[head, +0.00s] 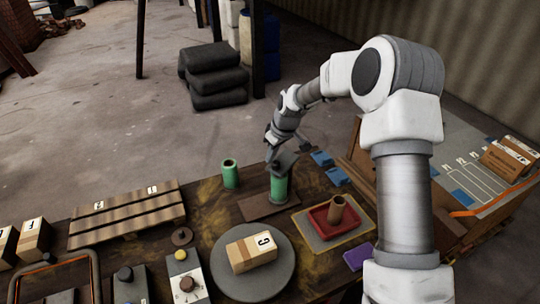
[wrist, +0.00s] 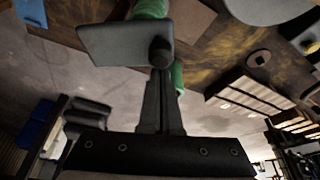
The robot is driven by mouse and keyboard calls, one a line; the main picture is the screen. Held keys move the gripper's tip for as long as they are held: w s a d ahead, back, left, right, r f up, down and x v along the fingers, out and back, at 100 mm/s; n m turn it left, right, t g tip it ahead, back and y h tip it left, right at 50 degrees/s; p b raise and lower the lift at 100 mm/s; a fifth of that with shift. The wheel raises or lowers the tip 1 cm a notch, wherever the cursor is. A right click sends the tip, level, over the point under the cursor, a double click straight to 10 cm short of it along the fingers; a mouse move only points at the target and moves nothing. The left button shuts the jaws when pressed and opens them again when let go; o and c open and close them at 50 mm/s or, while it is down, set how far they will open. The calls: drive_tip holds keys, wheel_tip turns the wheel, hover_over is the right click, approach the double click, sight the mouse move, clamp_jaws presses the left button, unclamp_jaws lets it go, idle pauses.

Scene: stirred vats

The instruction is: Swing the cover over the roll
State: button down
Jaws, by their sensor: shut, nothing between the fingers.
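A green roll (head: 278,188) stands upright on a brown base plate (head: 257,206) on the table. A flat grey cover (head: 284,163) shows at the roll's top, partly hidden by my gripper; I cannot tell how far over the roll it lies. In the wrist view the cover (wrist: 112,43) is a grey plate with a dark round knob (wrist: 160,50) at one corner, and part of the green roll (wrist: 150,8) shows behind it. My gripper (wrist: 161,72) is shut and empty, its fingertips right by the knob; I cannot tell whether they touch.
A second green roll (head: 230,173) stands left of the base plate. A red tray (head: 334,217) with a brown tube (head: 337,208) lies to the right. A round grey disc (head: 253,284) bearing a box (head: 251,252) is in front. Small blue pieces (head: 322,159) lie behind.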

idle(0.4)
drive_tip(key=v, duration=1.7)
drive_tip(key=s+d+r+m+t+h, duration=0.15)
drive_tip(key=s+r, duration=0.25)
drive_tip(key=s, duration=0.5)
drive_tip(key=s+d+r+m+h, duration=0.1)
drive_tip(key=s+d+r+m, duration=0.2)
drive_tip(key=s+r, duration=0.35)
drive_tip(key=s+d+f+m, duration=0.1)
drive_tip(key=s+d+m, duration=0.1)
drive_tip(key=s, duration=0.6)
drive_tip(key=s+d+f+m+t, duration=0.1)
drive_tip(key=s+d+f+m, duration=0.1)
drive_tip(key=s, duration=0.7)
drive_tip(key=shift+s+f, duration=0.2)
drive_tip(key=shift+f, duration=0.05)
